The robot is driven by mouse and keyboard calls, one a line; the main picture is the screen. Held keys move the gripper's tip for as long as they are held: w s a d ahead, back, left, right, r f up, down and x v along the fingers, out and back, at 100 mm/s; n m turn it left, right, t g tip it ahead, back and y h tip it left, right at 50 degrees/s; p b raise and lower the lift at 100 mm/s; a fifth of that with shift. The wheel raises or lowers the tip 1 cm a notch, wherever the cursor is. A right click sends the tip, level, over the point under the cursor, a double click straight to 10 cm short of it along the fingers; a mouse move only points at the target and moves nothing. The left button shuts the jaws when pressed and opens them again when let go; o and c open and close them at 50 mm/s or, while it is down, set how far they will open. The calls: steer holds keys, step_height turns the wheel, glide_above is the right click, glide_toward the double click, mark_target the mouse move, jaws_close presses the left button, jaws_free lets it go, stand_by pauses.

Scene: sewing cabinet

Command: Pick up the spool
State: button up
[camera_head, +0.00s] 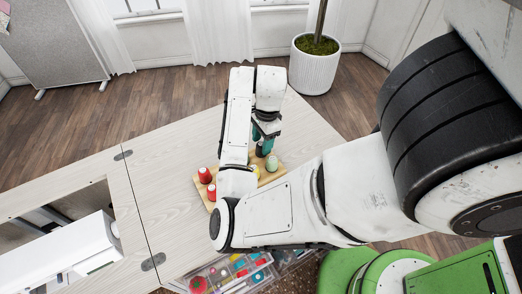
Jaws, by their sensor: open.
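A wooden tray (203,194) with several spools sits on the pale table top. Two red spools (204,175) stand at its left side. A pale green spool (272,163) stands near its right end, and a yellow spool (255,171) shows partly beside my arm. My gripper (263,150) is open, pointing down over the far right part of the tray, just behind the green spool. A dark teal shape lies at its fingers; I cannot tell whether it is a spool or part of the gripper. My arm hides the middle of the tray.
A white sewing machine (85,248) lies in the cabinet opening at left. A clear box (232,274) of colourful sewing items is at the front edge. A potted plant (315,62) stands behind the table. The table top (180,150) left of the tray is clear.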

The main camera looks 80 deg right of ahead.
mark_target(261, 145)
steer(key=shift+w+a+f, duration=0.1)
steer(key=shift+f, duration=1.15)
steer(key=shift+c, duration=0.3)
steer(key=c, duration=0.7)
steer(key=shift+c, duration=0.2)
steer(key=shift+r, duration=0.15)
step_height(261, 145, up, 10)
steer(key=p, duration=0.3)
steer(key=shift+w, duration=0.1)
